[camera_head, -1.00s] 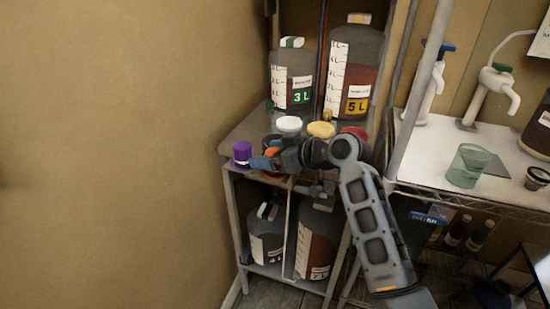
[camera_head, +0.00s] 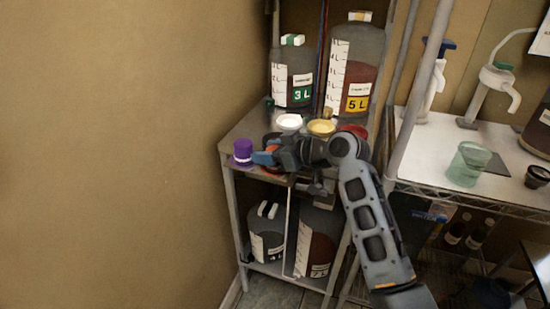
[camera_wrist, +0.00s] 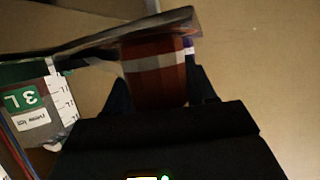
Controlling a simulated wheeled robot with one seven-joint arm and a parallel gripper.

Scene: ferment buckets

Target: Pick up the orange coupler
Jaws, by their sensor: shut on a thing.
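The orange coupler (camera_wrist: 155,80) is an orange-red cylinder with a pale band in the wrist view. It sits between the dark fingers of my gripper (camera_wrist: 162,92), which is shut on it. In the head view my gripper (camera_head: 265,157) is at the front of the shelf top, just right of the purple piece. There the orange coupler (camera_head: 271,149) shows only as a small patch, mostly hidden by the gripper. I cannot tell whether it touches the shelf.
A purple piece (camera_head: 243,152) stands at the shelf's (camera_head: 237,134) front left corner. White (camera_head: 289,121) and yellow (camera_head: 321,127) round pieces sit behind my gripper. The 3 L (camera_head: 292,75) and 5 L (camera_head: 353,65) jugs stand at the back. A wall is close on the left.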

